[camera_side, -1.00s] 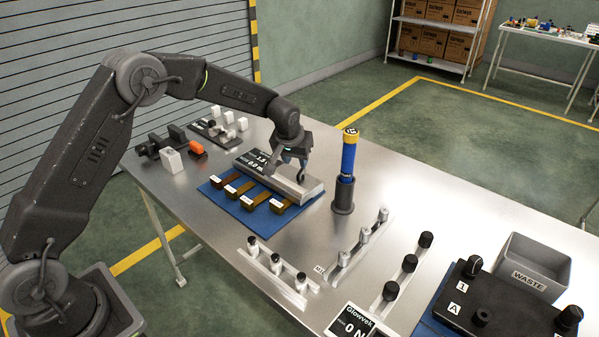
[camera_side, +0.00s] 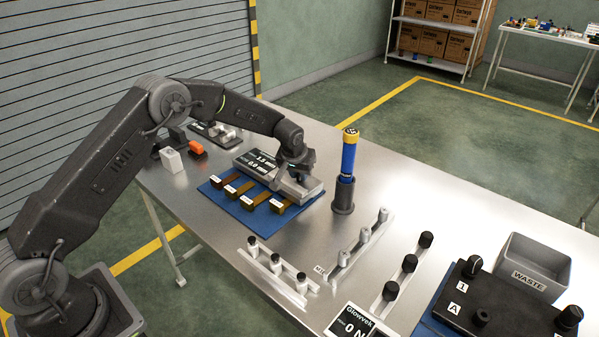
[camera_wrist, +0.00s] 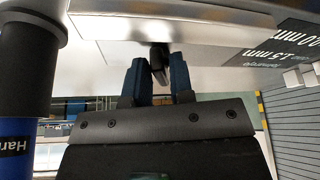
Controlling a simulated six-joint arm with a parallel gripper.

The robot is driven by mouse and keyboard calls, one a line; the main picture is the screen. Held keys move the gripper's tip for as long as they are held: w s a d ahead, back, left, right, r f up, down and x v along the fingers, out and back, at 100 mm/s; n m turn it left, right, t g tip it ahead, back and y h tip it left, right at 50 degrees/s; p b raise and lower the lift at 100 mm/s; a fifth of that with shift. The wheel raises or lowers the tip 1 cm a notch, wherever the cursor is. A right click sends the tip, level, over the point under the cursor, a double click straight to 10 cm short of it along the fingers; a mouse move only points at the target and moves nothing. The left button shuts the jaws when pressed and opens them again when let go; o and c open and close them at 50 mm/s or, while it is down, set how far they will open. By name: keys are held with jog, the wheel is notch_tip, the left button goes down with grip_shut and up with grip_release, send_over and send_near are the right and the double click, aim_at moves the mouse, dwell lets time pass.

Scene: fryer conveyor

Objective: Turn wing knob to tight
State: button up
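A small dark knob (camera_wrist: 159,58), which looks like the wing knob, projects from the grey gauge block (camera_wrist: 160,27) in the wrist view. The block, with its black display (camera_side: 262,159), also shows in the side view. My gripper (camera_side: 300,180) points down at the block's right end and hides the knob there. In the wrist view my gripper's two blue-black fingers (camera_wrist: 157,75) stand either side of the knob. I cannot tell whether they press on it. The display reads 1.5 mm and 0.0 mm.
A blue cylinder (camera_side: 348,160) in a dark holder stands close right of my gripper. A blue mat (camera_side: 238,212) with several brown strips lies in front of the block. Racks of knobs, a black panel (camera_side: 490,298) and a waste bin (camera_side: 532,268) fill the right side.

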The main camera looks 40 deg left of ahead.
grip_shut()
jog(key=m, duration=0.1)
jog(key=m+h, duration=0.1)
jog(key=m, duration=0.1)
jog(key=m+h, duration=0.1)
jog(key=m, duration=0.1)
jog(key=shift+s+a+f, duration=0.1)
jog(key=shift+a, duration=0.25)
jog(key=m, duration=0.2)
jog(key=m+h, duration=0.1)
jog(key=m, duration=0.1)
jog(key=m+h, duration=0.1)
jog(key=shift+a+m+g, duration=0.25)
jog(key=shift+m+g, duration=0.15)
jog(key=m, duration=0.2)
jog(key=m+g+h, duration=0.1)
jog(key=m, duration=0.2)
jog(key=shift+w+a+m+g, duration=0.15)
jog(key=shift+w+m+g, duration=0.15)
jog(key=shift+w, duration=0.05)
jog(key=m, duration=0.1)
jog(key=m+g, duration=0.1)
jog(key=m, duration=0.1)
jog(key=m+g+h, duration=0.1)
jog(key=m, duration=0.1)
jog(key=shift+w+f, duration=0.1)
jog(key=shift+w, duration=0.15)
jog(key=shift+m, duration=0.4)
